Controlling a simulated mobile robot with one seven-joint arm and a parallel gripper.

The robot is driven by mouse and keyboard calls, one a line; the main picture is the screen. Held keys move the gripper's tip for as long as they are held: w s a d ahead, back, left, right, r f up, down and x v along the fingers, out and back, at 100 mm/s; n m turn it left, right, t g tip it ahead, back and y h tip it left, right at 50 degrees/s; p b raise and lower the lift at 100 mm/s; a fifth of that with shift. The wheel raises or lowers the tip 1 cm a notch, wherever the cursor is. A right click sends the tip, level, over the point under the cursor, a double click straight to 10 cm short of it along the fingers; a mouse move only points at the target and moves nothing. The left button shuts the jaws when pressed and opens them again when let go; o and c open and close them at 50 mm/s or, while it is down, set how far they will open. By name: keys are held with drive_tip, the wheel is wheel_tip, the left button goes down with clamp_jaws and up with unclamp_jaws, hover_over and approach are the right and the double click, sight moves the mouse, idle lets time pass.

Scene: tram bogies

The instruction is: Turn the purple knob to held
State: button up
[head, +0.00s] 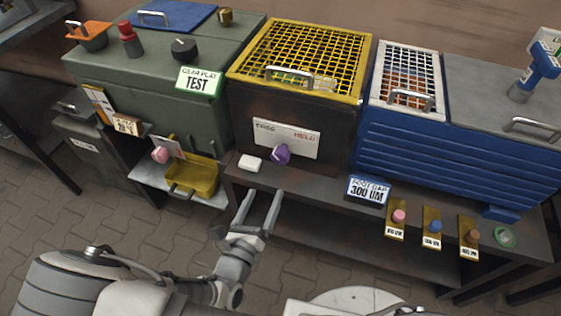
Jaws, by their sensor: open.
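The purple knob (281,154) sits on the front of the dark box, at the lower edge of a white plate (288,138). The plate carries the words "FREE" at its left and "HELD" in red at its right. Which way the knob points is too small to tell for sure. My gripper (261,205) is open and empty. Its two fingers point up toward the box, a little below and left of the knob, and do not appear to touch it.
A yellow mesh lid (303,60) tops the box. A white block (250,162) lies on the ledge left of the knob. A yellow tray (193,180) and pink knob (160,155) are further left. A "300 UM" sign (368,190) stands to the right.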

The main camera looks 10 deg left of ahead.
sight(280, 161)
drive_tip(key=w, duration=0.4)
drive_tip(key=w+b, duration=0.1)
drive_tip(key=w, duration=0.3)
drive_tip(key=w+d+b, duration=0.1)
drive_tip(key=w, duration=0.3)
drive_tip(key=shift+w, duration=0.3)
drive_tip(key=c, duration=1.4)
